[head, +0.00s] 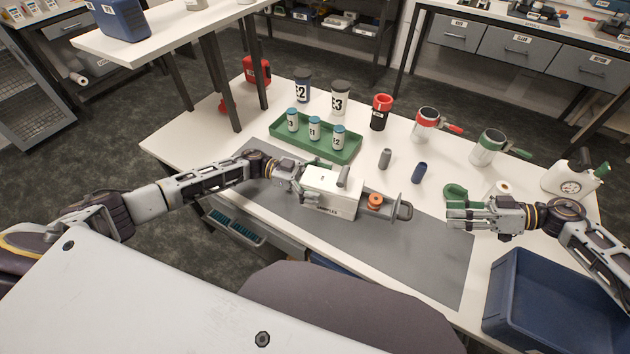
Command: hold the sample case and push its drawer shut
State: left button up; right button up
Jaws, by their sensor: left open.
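The white sample case (325,199) sits on the grey mat in the middle of the bench. Its drawer (390,212) sticks out to the right, with an orange spool-like piece (375,201) in it and a grey handle (405,211) at its end. My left gripper (304,184) is open at the case's left end; whether its fingers touch the case is unclear. A grey cylinder (343,176) shows at the top of the case. My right gripper (447,214) is right of the handle, apart from it, fingers pointing left; its finger gap is unclear.
A green tray (340,157) with several small bottles stands behind the case. Jars, cans, a grey cylinder (385,158) and a blue one (419,172) stand further back and right. A blue bin (560,310) is at the front right. The front of the mat (420,265) is clear.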

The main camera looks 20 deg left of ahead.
pick_arm(q)
jog(key=shift+d, duration=0.1)
jog(key=shift+c, duration=0.3)
jog(key=c, duration=1.1)
jog(key=shift+c, duration=0.3)
